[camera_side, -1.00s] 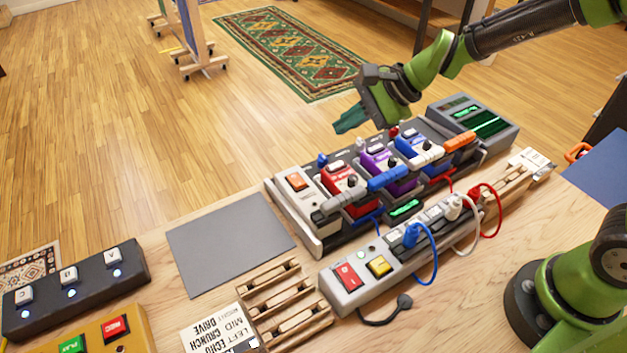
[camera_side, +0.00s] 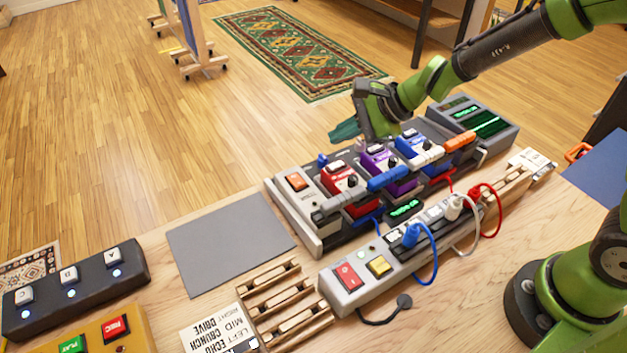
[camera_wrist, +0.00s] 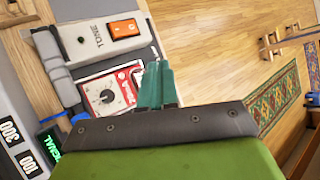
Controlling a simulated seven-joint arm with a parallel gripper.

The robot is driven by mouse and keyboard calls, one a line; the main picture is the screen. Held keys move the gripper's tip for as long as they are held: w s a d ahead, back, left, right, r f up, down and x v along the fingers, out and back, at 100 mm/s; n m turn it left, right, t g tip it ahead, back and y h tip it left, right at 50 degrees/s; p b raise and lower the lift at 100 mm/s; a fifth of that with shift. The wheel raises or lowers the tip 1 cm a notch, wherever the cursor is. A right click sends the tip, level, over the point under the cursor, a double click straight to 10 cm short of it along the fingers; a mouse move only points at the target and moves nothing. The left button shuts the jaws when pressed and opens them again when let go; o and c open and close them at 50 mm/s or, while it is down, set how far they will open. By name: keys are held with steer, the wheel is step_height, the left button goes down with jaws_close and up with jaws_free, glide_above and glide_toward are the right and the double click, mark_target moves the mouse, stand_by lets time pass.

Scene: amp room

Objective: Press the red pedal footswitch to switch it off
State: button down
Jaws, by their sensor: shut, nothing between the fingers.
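The red pedal (camera_side: 336,184) stands in the pedalboard, left of the purple and blue pedals. It has a pale patch on top and a dark knob. In the wrist view the red pedal (camera_wrist: 92,84) shows its pale face and knob, and my fingers cover part of its far end. I cannot clearly make out its footswitch or a lit lamp. My gripper (camera_side: 345,132) has its teal fingertips together, above and behind the red pedal, apart from it in the side view. The fingertips also show in the wrist view (camera_wrist: 157,72).
The purple pedal (camera_side: 377,160) and blue pedal (camera_side: 416,147) stand close on the right. A grey unit with an orange switch (camera_side: 296,181) is on the left. A power strip (camera_side: 346,291) with cables lies in front. A grey mat (camera_side: 228,246) is bare.

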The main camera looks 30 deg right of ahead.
mark_target(341, 167)
steer(key=shift+f, duration=2.1)
stand_by(0.4)
steer(key=shift+f, duration=0.4)
steer(key=shift+f, duration=0.5)
stand_by(0.7)
steer(key=shift+r, duration=0.9)
steer(key=shift+r, duration=2.5)
